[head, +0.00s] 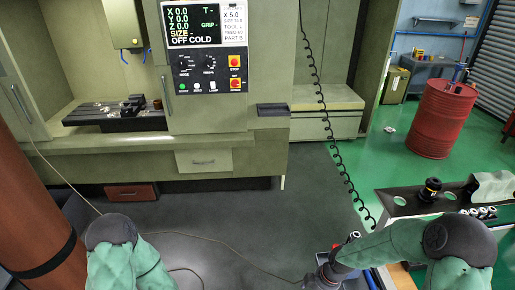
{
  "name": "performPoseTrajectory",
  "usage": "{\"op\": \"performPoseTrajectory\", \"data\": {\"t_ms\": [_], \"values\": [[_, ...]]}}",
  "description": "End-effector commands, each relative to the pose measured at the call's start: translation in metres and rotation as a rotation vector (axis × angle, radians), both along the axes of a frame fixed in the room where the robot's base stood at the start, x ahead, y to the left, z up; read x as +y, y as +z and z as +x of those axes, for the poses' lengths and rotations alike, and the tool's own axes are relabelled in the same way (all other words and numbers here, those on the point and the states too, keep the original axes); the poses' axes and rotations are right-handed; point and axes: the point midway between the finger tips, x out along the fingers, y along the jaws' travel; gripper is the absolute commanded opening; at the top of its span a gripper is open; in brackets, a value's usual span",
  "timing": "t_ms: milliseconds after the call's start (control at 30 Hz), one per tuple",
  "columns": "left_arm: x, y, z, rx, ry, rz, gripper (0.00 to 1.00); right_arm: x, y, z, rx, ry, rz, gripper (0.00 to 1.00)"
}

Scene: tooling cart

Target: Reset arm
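My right arm comes in from the lower right, and its forearm reaches left to a dark wrist and gripper (322,280) at the bottom edge. The gripper's fingers are not clear, so I cannot tell whether it is open or holds anything. My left arm shows only as a green-covered, dark-capped link at the lower left; its gripper is out of view. The tooling cart (385,206) stands at the right, with round holes in its grey top. A black tool holder (430,190) with a yellow ring stands upright on it.
A milling machine (235,155) with a control panel (208,70) fills the back left. A coiled black cable (335,145) hangs right of the panel. A red drum (442,118) stands on the green floor. Grey floor (230,225) lies open between my arms, crossed by a thin cable.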

Motion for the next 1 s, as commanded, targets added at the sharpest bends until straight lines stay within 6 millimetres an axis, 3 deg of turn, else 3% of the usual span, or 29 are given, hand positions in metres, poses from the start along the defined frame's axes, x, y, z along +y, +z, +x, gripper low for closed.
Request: {"op": "performPoseTrajectory", "data": {"t_ms": [33, 100, 300, 433, 633, 900, 933, 1000], "values": [[0.0, -0.024, 0.0, 0.0, 0.0, 0.0, 0.4, 0.014, -0.041, -0.014, 0.036, -0.09, 0.028, 0.72], [0.0, -0.042, 0.0, 0.0, 0.0, 0.0, 0.4, 0.03, -0.077, -0.028, 0.076, -0.239, 0.062, 0.72], [0.0, -0.089, 0.0, 0.001, 0.0, 0.0, 0.4, 0.065, -0.168, -0.075, 0.203, -0.678, 0.117, 0.72], [0.0, -0.113, 0.0, 0.001, 0.0, 0.0, 0.4, 0.078, -0.212, -0.103, 0.272, -0.93, 0.124, 0.72], [0.0, -0.132, 0.0, 0.0, 0.0, 0.0, 0.4, 0.084, -0.244, -0.129, 0.327, -1.162, 0.116, 0.72], [0.0, -0.131, 0.0, 0.0, 0.0, 0.0, 0.4, 0.084, -0.245, -0.134, 0.335, -1.211, 0.114, 0.72], [0.0, -0.131, 0.0, 0.0, 0.0, 0.0, 0.4, 0.084, -0.245, -0.134, 0.335, -1.21, 0.114, 0.69], [0.0, -0.131, 0.0, 0.0, 0.0, 0.0, 0.4, 0.084, -0.245, -0.134, 0.335, -1.209, 0.114, 0.49]]}}
